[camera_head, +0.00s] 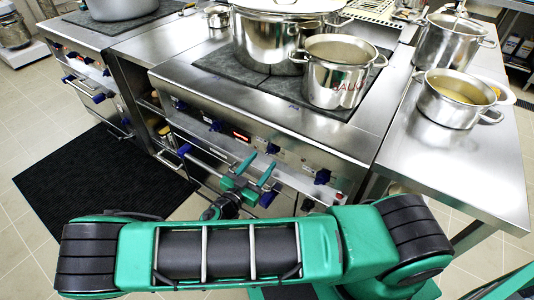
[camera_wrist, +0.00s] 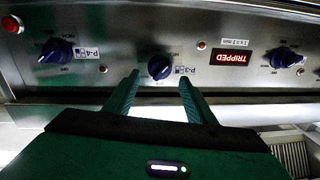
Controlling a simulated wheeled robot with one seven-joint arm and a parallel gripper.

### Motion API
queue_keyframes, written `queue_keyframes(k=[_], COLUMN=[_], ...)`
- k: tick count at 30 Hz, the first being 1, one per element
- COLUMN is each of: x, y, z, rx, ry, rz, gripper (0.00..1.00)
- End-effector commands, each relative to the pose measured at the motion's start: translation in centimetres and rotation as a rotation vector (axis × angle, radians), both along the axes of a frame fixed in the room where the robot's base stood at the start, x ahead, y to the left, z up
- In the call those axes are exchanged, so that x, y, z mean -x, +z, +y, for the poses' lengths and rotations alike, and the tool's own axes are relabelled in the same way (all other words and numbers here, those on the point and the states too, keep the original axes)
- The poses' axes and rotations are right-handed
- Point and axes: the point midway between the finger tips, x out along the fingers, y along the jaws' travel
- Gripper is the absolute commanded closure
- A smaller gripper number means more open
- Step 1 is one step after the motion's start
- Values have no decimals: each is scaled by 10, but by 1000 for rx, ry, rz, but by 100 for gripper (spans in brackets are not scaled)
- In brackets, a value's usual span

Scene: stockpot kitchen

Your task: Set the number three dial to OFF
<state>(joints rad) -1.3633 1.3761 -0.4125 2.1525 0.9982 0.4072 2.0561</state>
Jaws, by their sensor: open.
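The number three dial, a dark blue knob labelled P-3 (camera_wrist: 159,67), sits on the steel front panel of the range. In the head view it is the knob (camera_head: 272,148) just right of the lit red display. In the wrist view, which shows the panel upside down, a light mark shows on the knob; I cannot tell its exact setting. My gripper (camera_head: 257,170) has green fingers, spread apart and empty, pointing at the panel. In the wrist view the fingertips (camera_wrist: 159,82) lie on either side of the knob, seemingly short of it.
The P-4 knob (camera_wrist: 56,50) and another blue knob (camera_wrist: 285,57) flank it. A red display (camera_wrist: 233,58) reads TRIPPED. A rail (camera_head: 205,160) runs below the panel. Steel pots (camera_head: 335,75) stand on the cooktop above. Floor is open at left beyond a black mat (camera_head: 85,175).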

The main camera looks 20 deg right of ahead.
Motion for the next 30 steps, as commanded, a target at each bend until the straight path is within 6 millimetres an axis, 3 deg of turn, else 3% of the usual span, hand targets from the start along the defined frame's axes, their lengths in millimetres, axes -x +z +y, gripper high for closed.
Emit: queue_keyframes(k=[9, 22, 23, 28, 30], x=[-29, -36, -36, -36, -36], y=[0, 0, 0, 0, 0], z=[-32, -40, -40, -40, -39], rx=[1, 0, 0, 0, -1], ry=[3, 4, 4, 5, 5], rz=[-1, 0, 0, 0, 0], gripper=[50, 50, 52, 91, 91])
